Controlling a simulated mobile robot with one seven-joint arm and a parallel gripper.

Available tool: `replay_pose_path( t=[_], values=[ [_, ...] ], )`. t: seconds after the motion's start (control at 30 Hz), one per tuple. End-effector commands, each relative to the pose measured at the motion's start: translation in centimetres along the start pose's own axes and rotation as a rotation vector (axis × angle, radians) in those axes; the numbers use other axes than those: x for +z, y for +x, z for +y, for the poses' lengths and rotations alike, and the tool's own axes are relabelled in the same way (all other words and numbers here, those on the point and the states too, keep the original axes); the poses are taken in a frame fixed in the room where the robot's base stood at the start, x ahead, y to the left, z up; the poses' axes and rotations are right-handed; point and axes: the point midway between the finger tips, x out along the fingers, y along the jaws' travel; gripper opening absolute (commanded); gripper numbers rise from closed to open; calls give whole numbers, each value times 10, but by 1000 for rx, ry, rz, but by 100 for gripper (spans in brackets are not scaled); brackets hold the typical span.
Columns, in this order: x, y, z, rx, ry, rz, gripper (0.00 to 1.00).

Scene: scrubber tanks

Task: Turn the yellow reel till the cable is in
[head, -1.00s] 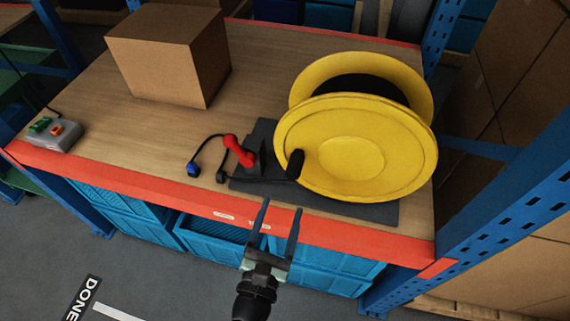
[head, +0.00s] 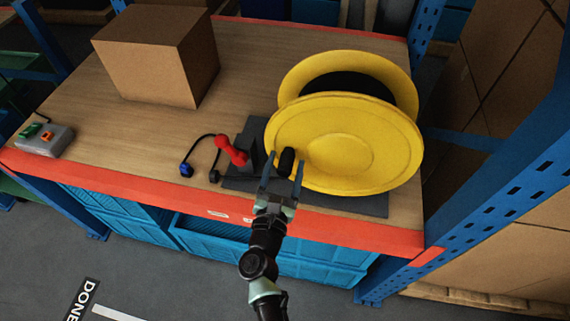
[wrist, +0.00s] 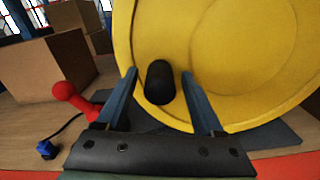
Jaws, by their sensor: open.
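The yellow reel (head: 345,145) stands on a dark mat (head: 345,203) at the right of the wooden bench. Its black crank handle (head: 287,160) sticks out at the left of the front disc. My gripper (head: 284,172) is open, with its fingers on either side of the handle. In the wrist view the handle (wrist: 160,82) lies between the two fingertips, with a gap on each side. The dark cable (head: 213,160) lies on the bench left of the reel and ends in a blue plug (head: 186,170). A red lever (head: 231,150) stands just left of the handle.
A cardboard box (head: 157,55) stands at the back left of the bench. A grey control box (head: 44,139) with green and orange buttons is at the left edge. A blue rack post (head: 478,190) rises close to the right of the reel.

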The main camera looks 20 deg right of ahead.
Motion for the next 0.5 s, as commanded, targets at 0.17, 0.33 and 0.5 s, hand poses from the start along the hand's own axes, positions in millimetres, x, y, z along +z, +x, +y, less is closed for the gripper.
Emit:
replay_pose_path(
  t=[0.17,0.33,0.5],
  values=[
    [0,0,0,0,0,0,49],
    [0,0,0,0,0,0,19],
    [0,0,0,0,0,0,0]
  ],
)
